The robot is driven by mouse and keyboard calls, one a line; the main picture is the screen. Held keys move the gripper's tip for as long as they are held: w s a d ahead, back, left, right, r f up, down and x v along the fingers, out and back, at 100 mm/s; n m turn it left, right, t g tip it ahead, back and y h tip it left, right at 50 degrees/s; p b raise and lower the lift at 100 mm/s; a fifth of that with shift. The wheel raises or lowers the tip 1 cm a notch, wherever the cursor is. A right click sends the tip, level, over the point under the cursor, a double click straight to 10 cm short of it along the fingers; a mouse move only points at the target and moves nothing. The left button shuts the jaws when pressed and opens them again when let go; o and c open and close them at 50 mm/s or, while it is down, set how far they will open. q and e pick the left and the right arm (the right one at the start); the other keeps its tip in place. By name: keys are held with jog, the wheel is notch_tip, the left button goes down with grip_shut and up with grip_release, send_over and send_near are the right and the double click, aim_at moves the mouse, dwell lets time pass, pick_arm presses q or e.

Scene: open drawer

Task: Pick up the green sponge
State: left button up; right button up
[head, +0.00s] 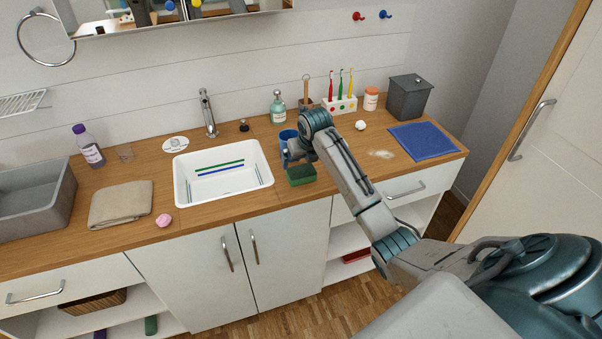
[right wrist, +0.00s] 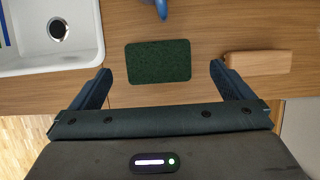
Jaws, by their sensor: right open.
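The green sponge (head: 301,175) lies flat on the wooden counter, just right of the white sink, near the counter's front edge. In the right wrist view the sponge (right wrist: 158,63) shows whole, as a dark green rectangle centred between the two spread fingers of my right gripper (right wrist: 160,69). The fingers are open with nothing held. A gap shows on each side of the sponge. How high the fingertips are above it is hard to tell. My left gripper is out of view.
A light wooden block (right wrist: 257,63) lies right of the fingers in the wrist view. A blue cloth (head: 423,141) is farther right.

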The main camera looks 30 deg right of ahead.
aim_at(301, 170)
jog(key=shift+x, duration=0.8)
jog(key=shift+f+p, duration=0.3)
jog(key=shift+p, duration=0.1)
jog(key=x, duration=0.1)
jog(key=p+x, duration=0.1)
jog(key=x, duration=0.1)
jog(key=shift+a+f, duration=0.25)
jog(key=shift+f, duration=0.05)
jog(key=shift+w+d+f+p, duration=0.1)
jog(key=shift+w+f+p, duration=0.15)
jog(key=shift+f, duration=0.3)
jog(key=shift+s, duration=0.1)
jog(key=c, duration=0.9)
